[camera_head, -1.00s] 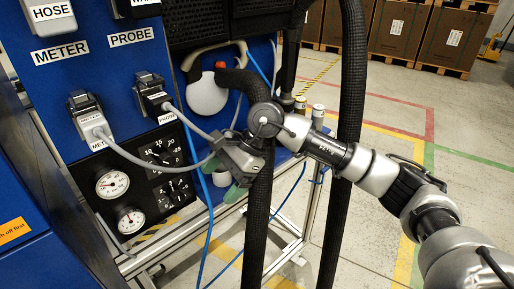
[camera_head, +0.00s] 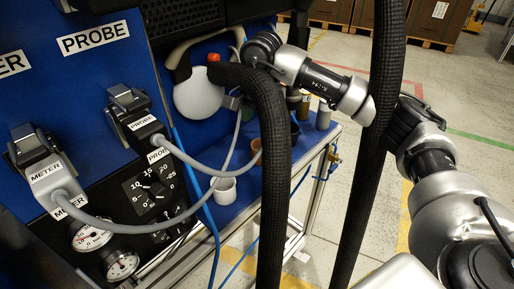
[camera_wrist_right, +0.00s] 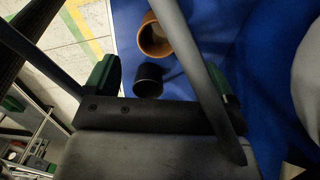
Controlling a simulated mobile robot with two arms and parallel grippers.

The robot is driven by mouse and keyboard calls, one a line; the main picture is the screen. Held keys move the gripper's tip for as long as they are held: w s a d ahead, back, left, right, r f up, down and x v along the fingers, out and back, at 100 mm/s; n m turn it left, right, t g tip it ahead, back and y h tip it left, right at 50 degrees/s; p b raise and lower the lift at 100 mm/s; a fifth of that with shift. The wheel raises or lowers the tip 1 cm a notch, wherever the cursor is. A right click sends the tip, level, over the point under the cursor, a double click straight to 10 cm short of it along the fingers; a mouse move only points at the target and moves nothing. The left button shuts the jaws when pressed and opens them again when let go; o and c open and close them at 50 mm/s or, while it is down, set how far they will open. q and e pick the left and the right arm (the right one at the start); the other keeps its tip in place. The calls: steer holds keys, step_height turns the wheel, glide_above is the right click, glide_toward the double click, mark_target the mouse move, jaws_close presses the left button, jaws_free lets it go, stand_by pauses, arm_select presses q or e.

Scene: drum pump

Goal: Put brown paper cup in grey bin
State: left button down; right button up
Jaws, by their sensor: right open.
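The brown paper cup (camera_head: 255,148) stands on the blue shelf in the head view, partly hidden by a thick black hose. In the right wrist view, an open-topped orange-brown cup (camera_wrist_right: 156,38) shows beyond my fingers. A smaller black cup (camera_wrist_right: 148,80) is nearer, between the finger lines. My right gripper (camera_wrist_right: 164,83) is open and empty, its green fingertips apart. In the head view the gripper is mostly hidden behind the hose. I cannot make out a grey bin. My left gripper is not in view.
A thick black hose (camera_head: 276,175) hangs in front of the shelf, and another (camera_head: 380,120) crosses my right arm. A white cup (camera_head: 225,190) stands left of the brown one.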

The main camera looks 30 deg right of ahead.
mark_target(261, 148)
steer(key=f, duration=0.2)
steer(key=shift+s+f, duration=0.25)
steer(key=shift+f, duration=0.1)
steer(key=shift+w+f, duration=0.1)
steer(key=shift+f, duration=3)
steer(key=shift+r, duration=0.1)
steer(key=c, duration=1.1)
